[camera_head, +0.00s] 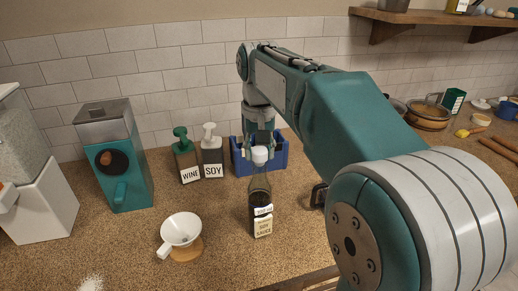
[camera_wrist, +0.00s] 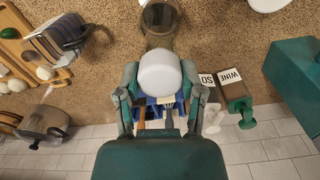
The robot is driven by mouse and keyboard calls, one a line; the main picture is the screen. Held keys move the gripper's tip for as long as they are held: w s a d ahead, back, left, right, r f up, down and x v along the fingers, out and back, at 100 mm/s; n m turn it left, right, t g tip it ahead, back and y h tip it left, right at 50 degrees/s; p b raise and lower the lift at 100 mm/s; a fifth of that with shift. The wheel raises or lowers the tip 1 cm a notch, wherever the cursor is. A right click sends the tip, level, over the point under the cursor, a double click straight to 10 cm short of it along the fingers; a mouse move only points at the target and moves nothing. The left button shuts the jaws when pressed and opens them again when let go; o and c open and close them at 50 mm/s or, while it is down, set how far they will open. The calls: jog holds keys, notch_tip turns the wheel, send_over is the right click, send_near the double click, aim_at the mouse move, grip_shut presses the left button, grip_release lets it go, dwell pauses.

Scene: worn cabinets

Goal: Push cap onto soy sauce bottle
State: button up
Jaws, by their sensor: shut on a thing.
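The soy sauce bottle (camera_head: 261,201) stands upright on the counter, dark glass with a white label. It also shows in the wrist view (camera_wrist: 158,18), partly behind the cap. The white cap (camera_head: 260,156) is at the top of the bottle's neck, in line with it. I cannot tell whether it is seated or just above the mouth. My gripper (camera_head: 259,150) reaches down from above, its fingers shut on the cap's sides. The wrist view shows the cap (camera_wrist: 160,78) between both fingertips.
A blue caddy (camera_head: 277,158) stands close behind the bottle. Wine (camera_head: 188,161) and soy (camera_head: 211,157) pump dispensers are to its left. A white funnel cup (camera_head: 181,231) sits at front left, and a teal grinder (camera_head: 117,160) farther left. The counter right around the bottle is mostly clear.

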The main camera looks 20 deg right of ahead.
jog(key=shift+f, duration=0.45)
jog(key=o, duration=0.8)
jog(key=shift+o, duration=0.2)
jog(key=shift+r, duration=2.9)
jog(key=shift+s, duration=0.1)
